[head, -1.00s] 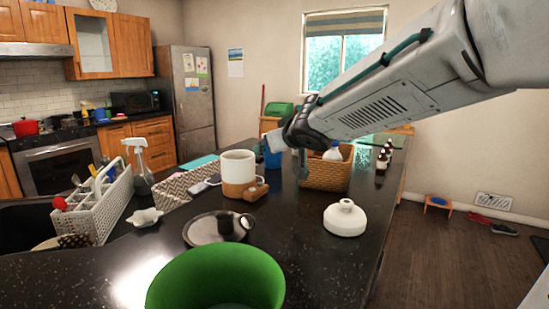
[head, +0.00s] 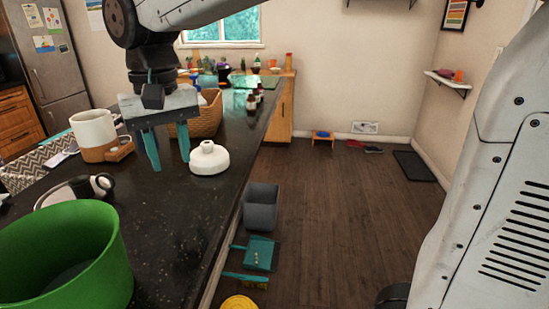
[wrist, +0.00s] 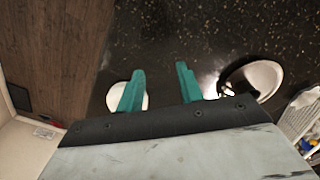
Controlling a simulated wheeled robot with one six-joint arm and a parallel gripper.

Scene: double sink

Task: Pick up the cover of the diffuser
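A white rounded piece with a short neck, which looks like the diffuser cover (head: 209,160), stands upright on the dark counter near its right edge. My gripper (head: 170,163) points down just left of it in the head view, with its two teal fingers apart and nothing between them. In the wrist view, my gripper (wrist: 160,68) is also open over bare counter. The white cover (wrist: 115,96) lies partly hidden behind the left finger there. I cannot tell the exact height of the fingertips above the counter.
A grey bin (head: 261,205) and dustpan (head: 260,252) are on the floor.

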